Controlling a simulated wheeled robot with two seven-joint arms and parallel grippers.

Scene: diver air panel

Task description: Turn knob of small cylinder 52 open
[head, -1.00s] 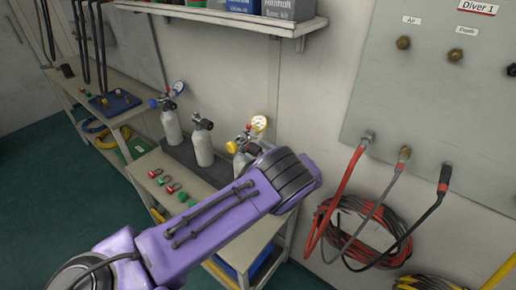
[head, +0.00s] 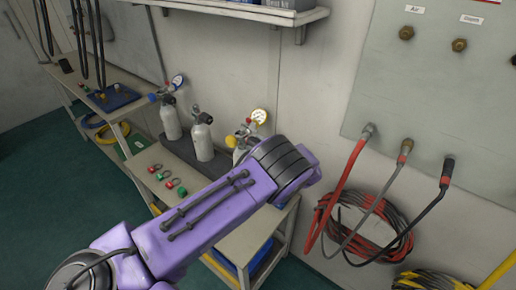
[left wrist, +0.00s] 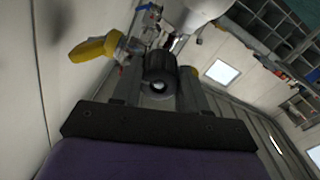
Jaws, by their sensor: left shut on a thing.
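Three small grey cylinders stand in a dark rack on the bench: the left one (head: 171,124) with a blue-knobbed regulator, the middle one (head: 202,143) with a bare black valve, and the right one (head: 239,155), mostly hidden behind my left arm. No number 52 is legible. The right cylinder carries a gauge and a yellow knob (head: 231,141); a yellow knob also shows in the left wrist view (left wrist: 95,48). There, my left gripper (left wrist: 159,88) is shut on a black ridged knob (left wrist: 160,65), apparently the right cylinder's. The head view hides these fingers.
Red and green fittings (head: 167,180) lie on the bench (head: 146,158) in front of the rack. A wall shelf (head: 235,12) hangs above. Right of my arm, red, grey and black hoses hang from the grey panel (head: 440,100), near coiled hose (head: 350,220).

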